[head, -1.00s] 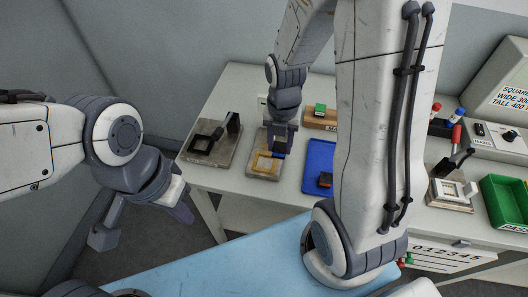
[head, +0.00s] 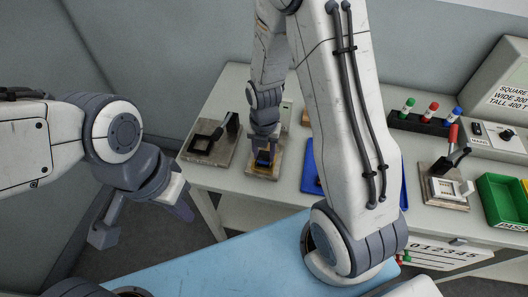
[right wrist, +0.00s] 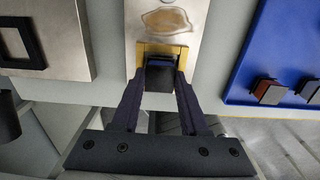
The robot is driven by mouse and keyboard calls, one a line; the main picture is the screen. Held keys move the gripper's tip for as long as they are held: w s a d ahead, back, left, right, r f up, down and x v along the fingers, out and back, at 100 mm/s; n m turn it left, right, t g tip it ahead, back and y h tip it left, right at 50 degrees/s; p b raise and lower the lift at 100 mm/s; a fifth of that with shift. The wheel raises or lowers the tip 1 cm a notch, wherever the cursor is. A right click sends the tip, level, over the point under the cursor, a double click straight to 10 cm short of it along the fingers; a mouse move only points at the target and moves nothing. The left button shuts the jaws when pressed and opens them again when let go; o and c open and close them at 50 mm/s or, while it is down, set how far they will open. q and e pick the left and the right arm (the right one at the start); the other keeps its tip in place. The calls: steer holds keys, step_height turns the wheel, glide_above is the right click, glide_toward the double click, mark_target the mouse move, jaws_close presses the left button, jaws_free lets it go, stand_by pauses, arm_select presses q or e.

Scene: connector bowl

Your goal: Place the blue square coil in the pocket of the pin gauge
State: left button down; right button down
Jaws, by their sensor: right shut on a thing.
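My right gripper (head: 264,159) is shut on the blue square coil (head: 263,156), over the yellow-framed pocket of a metal plate (head: 253,172), which I take for the pin gauge. In the right wrist view the fingers (right wrist: 162,75) pinch the dark coil body (right wrist: 166,98). A blue edge shows at its top, within the outline of the yellow frame (right wrist: 180,49). I cannot tell whether the coil is seated or just above the pocket. My left gripper (head: 143,222) is open and empty, off the table's left side.
A plate with a black frame (head: 203,143) and lever stands to the left. A blue tray (right wrist: 245,80) with dark and orange blocks lies to the right. Farther right are a fixture with a white frame (head: 446,190), a green bin (head: 497,205) and a marker rack (head: 420,124).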

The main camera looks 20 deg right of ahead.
mark_target(264, 155)
steer(key=shift+c, duration=2.1)
jaws_free()
step_height(264, 155, up, 11)
steer(key=s+a+r+m, duration=0.3)
steer(key=s+a+m, duration=0.3)
steer(key=s+m, duration=0.3)
steer(key=s+a+r+m+y, duration=0.1)
steer(key=s+a+r+m, duration=0.2)
steer(key=s+a+m, duration=0.3)
steer(key=s+m, duration=0.3)
steer(key=m, duration=0.4)
steer(key=shift+a+r, duration=0.2)
steer(key=shift+r, duration=0.1)
